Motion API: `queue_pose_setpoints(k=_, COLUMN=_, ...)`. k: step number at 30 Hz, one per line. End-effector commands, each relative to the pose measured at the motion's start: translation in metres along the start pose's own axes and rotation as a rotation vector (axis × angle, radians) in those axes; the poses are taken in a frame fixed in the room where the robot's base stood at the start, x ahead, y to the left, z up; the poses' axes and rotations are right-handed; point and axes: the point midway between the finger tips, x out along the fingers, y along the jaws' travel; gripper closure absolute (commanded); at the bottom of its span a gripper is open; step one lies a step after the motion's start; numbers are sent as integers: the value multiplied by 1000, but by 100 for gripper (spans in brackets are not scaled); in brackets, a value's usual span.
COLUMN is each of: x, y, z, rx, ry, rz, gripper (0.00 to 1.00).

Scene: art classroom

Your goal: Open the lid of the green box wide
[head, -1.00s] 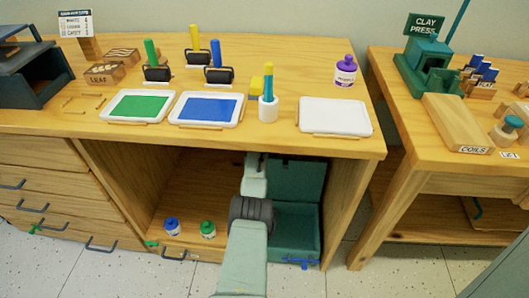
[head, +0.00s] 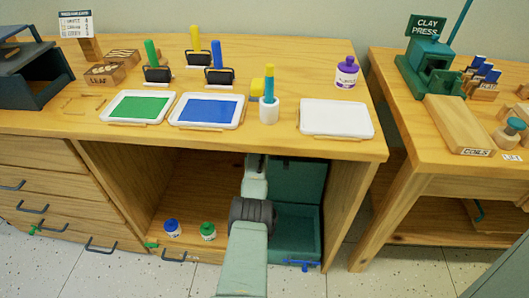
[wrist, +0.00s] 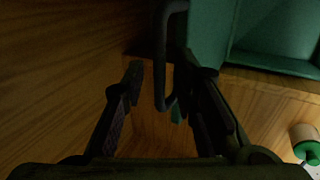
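The green box (head: 312,240) sits in the open bay under the wooden table, at its right side. Its lid (head: 300,182) stands raised at the back, and the inside shows. In the wrist view a green panel (wrist: 208,32) of the box fills the top right. A dark looped handle (wrist: 161,88) hangs between my gripper's fingers (wrist: 166,72). The fingers are apart, with a gap on the left of the handle; the right finger is close to it, and contact cannot be told. In the head view the tabletop and my arm hide my gripper.
A blue-capped jar (head: 172,228) and a green-capped jar (head: 208,231) stand on the bay floor left of my arm. The bay's right wall (head: 345,205) is close beside the box. The table edge (head: 230,142) runs above my arm.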

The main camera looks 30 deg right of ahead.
Motion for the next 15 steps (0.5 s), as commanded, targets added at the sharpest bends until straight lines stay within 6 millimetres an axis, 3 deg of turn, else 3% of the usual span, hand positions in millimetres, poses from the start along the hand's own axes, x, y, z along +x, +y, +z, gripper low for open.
queue_pose_setpoints(k=8, x=-2, y=-2, z=1, rx=0, ry=-2, rz=-4, gripper=72)
queue_pose_setpoints(k=15, x=-24, y=-1, z=1, rx=-1, ry=-2, rz=0, gripper=72)
